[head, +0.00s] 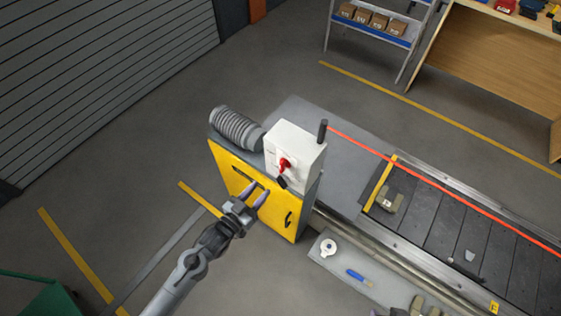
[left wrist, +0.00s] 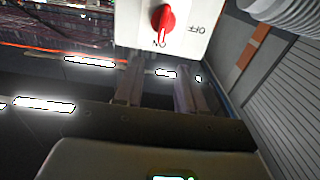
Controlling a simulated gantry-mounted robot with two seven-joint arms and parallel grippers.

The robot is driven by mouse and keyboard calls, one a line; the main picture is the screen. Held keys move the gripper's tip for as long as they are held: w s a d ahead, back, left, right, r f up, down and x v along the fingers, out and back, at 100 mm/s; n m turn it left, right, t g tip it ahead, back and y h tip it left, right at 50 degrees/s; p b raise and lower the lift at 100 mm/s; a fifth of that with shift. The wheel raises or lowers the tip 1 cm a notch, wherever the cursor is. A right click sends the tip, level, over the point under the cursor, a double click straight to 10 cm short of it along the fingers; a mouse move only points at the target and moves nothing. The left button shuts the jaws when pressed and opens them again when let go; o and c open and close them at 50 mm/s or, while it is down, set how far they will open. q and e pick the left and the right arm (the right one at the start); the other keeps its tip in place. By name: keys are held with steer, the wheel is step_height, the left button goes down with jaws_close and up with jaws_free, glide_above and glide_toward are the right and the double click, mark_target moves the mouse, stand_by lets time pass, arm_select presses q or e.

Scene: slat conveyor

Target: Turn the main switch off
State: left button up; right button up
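The main switch is a red rotary knob (head: 285,164) on the front of a white box (head: 300,140) on top of the yellow-fronted cabinet. In the left wrist view the red knob (left wrist: 162,18) is at the top, its handle end at a partly hidden marking ending in N. An upside-down OFF label (left wrist: 196,28) is to its right. My left gripper (head: 257,192) is in front of the cabinet, below and left of the knob and apart from it. Its two fingers, also in the left wrist view (left wrist: 158,88), are spread with nothing between them. My right gripper is not visible.
A small black item (head: 281,183) is just below the knob. A dark post (head: 322,130) stands at the box's right corner. The slat conveyor (head: 450,225) runs to the right, with a red line along it. A grey shelf (head: 345,272) holds tape and a blue-handled tool.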

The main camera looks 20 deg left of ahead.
mark_target(280, 167)
arm_select(q)
steer(key=x, duration=1)
steer(key=shift+w+f+b, duration=0.35)
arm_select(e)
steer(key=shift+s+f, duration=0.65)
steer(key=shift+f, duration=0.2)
arm_select(q)
jaws_close()
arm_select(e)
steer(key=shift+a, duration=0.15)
